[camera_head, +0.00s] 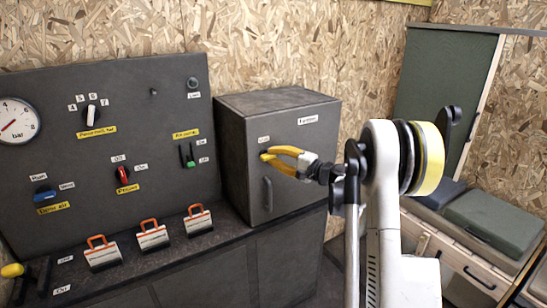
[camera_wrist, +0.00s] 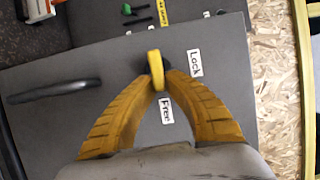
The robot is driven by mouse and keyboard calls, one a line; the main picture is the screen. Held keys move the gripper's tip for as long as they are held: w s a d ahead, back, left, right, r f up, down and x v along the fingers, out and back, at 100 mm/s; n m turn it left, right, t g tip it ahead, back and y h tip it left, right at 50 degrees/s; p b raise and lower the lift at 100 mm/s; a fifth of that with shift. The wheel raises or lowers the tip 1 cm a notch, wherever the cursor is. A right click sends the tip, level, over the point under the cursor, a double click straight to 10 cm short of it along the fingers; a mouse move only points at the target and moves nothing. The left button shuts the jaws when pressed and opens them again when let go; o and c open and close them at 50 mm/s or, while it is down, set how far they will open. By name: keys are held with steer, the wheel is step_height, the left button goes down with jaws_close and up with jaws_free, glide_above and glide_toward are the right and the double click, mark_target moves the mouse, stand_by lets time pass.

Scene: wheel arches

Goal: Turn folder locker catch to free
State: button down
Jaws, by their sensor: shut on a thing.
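The folder locker (camera_head: 235,165) is a dark grey cabinet with a vertical door handle (camera_head: 268,194). Its catch has a yellow grip, which shows in the wrist view (camera_wrist: 155,66) on a dark mount. My gripper (camera_head: 272,155) has its yellow fingers closed around the catch at the upper left of the door. In the wrist view the fingertips (camera_wrist: 157,82) meet on either side of the grip. The "Lock" label (camera_wrist: 195,63) is right of the catch there, and the "Free" label (camera_wrist: 167,110) is below it. The grip's long side runs nearly up and down in that view, with its lower end towards "Free".
A control panel (camera_head: 140,105) with a gauge, knobs and switches stands left of the locker. Several orange-handled padlock-like items (camera_head: 152,235) line the counter ledge. Drawers and a green case (camera_head: 495,220) are at the right.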

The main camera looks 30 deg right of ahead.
stand_by(0.3)
steer(key=c, duration=1.4)
jaws_free()
steer(key=v, duration=1.2)
steer(key=shift+a, duration=0.1)
